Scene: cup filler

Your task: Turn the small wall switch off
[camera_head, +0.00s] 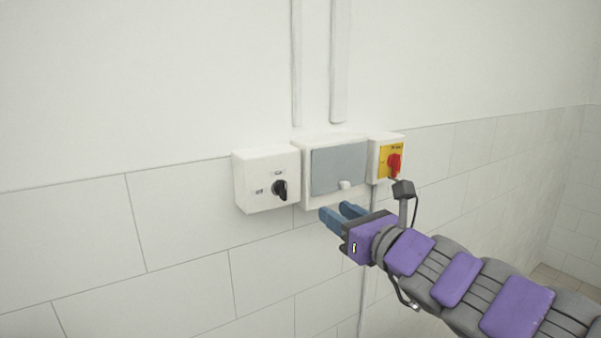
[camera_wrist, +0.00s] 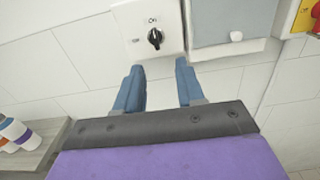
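A white switch box with a black rotary knob (camera_head: 280,189) is on the wall at the left of the group. In the wrist view the knob (camera_wrist: 154,38) shows ahead, between the finger directions, with an "ON" label above it and another label to its left. The knob looks roughly upright there; its exact setting is hard to tell. A smaller yellow-faced box with a red knob (camera_head: 394,165) is at the right. My gripper (camera_head: 336,211) is open and empty, below the middle box. Its fingers (camera_wrist: 158,68) are apart and do not appear to touch the knob.
A white box with a grey cover (camera_head: 339,168) sits between the two switches. Conduits (camera_head: 340,60) run up the wall above. In the wrist view, cups (camera_wrist: 18,132) stand on a grey surface (camera_wrist: 42,150) at lower left. The tiled wall below is mostly bare.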

